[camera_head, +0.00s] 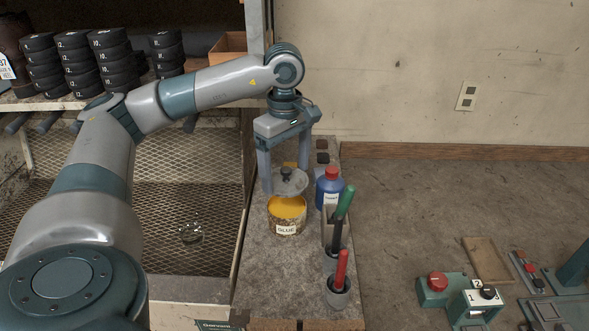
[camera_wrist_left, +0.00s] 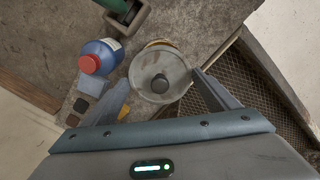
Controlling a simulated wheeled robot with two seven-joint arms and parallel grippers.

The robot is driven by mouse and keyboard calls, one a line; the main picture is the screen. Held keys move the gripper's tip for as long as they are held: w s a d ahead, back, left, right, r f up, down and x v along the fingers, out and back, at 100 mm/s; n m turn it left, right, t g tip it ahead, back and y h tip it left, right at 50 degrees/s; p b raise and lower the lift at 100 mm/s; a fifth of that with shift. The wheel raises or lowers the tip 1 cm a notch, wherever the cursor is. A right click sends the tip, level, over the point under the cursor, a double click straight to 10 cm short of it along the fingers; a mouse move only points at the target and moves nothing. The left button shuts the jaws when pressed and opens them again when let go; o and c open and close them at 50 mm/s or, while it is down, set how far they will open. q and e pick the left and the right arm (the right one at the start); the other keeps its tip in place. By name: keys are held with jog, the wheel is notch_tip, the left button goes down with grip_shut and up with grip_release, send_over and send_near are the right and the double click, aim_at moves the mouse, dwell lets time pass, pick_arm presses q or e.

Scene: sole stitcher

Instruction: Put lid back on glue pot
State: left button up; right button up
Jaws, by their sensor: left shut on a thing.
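The glue pot (camera_head: 286,225) stands on the narrow bench, labelled "GLUE", with yellow glue showing in its open mouth. The round grey lid (camera_head: 291,186) with a dark knob is held above the pot's far side. My left gripper (camera_head: 285,182) is shut on the lid, its two fingers at opposite sides of the rim. In the left wrist view the lid (camera_wrist_left: 147,72) sits between the fingertips (camera_wrist_left: 160,78) and hides most of the pot, whose rim (camera_wrist_left: 163,43) peeks out past it. My right gripper is not in view.
A blue bottle with a red cap (camera_head: 329,188) stands close to the right of the pot. Grey cups (camera_head: 338,294) with red and green handled tools stand nearer on the right. A mesh rack (camera_head: 185,200) lies left of the bench. Stacked black discs (camera_head: 110,60) fill the shelf behind.

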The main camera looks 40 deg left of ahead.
aim_at(286, 180)
pick_arm(q)
jog(key=shift+s+d+r, duration=0.1)
jog(key=shift+s, duration=0.1)
jog(key=shift+w+f, duration=0.15)
jog(key=shift+f, duration=0.25)
jog(key=shift+f+b, duration=1.1)
jog(key=shift+f, duration=0.7)
jog(key=shift+f+b, duration=0.9)
jog(key=shift+f, duration=0.1)
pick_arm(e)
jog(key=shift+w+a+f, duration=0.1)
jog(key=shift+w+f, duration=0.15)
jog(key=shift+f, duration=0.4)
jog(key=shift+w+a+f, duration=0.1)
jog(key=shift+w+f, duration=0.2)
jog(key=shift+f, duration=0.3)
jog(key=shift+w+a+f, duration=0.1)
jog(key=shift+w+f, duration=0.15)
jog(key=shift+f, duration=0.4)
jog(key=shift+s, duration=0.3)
pick_arm(q)
jog(key=shift+f, duration=0.1)
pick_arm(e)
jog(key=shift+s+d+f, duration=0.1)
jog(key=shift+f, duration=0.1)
